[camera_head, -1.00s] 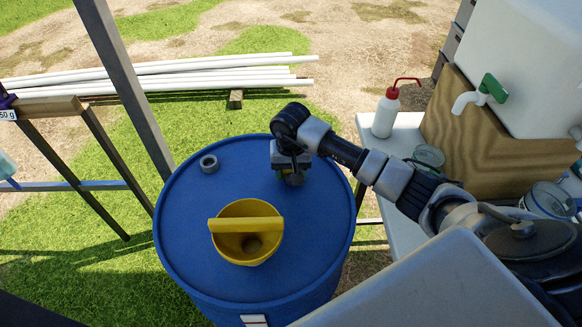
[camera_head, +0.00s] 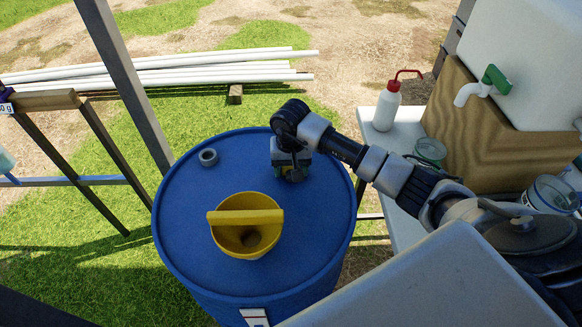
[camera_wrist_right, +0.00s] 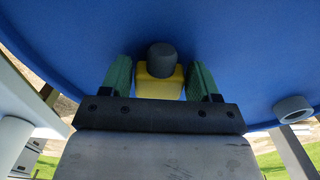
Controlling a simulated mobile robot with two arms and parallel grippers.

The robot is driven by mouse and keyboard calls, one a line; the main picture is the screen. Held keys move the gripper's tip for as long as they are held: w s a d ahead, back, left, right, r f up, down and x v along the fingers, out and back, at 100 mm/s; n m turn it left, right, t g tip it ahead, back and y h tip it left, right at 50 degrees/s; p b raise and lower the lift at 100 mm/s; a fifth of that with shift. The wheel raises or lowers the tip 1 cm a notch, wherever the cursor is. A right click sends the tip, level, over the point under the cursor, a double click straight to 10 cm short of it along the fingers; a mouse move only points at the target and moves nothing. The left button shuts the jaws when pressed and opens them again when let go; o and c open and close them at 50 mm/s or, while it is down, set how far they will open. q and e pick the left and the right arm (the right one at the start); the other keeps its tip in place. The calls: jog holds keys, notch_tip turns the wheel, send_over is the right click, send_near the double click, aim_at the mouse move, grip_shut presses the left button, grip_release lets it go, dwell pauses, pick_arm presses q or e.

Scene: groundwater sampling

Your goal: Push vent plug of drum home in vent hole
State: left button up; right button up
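The blue drum (camera_head: 185,225) fills the middle of the head view. My right gripper (camera_head: 290,172) points down close to the drum's lid, right of its middle. The vent hole is hidden beneath, and how deep the plug sits cannot be seen. My left gripper is not in view.
A yellow funnel (camera_head: 246,240) with a crossbar stands on the lid, left of my right gripper. A grey ring (camera_head: 208,157) sits near the lid's far left edge. A white bench (camera_head: 400,135) on the right holds a wash bottle (camera_head: 387,105) and jars.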

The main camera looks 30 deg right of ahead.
aim_at(291, 168)
jog(key=o, duration=0.3)
notch_tip(291, 168, up, 11)
jog(key=shift+f+b, duration=0.1)
jog(key=shift+b, duration=0.5)
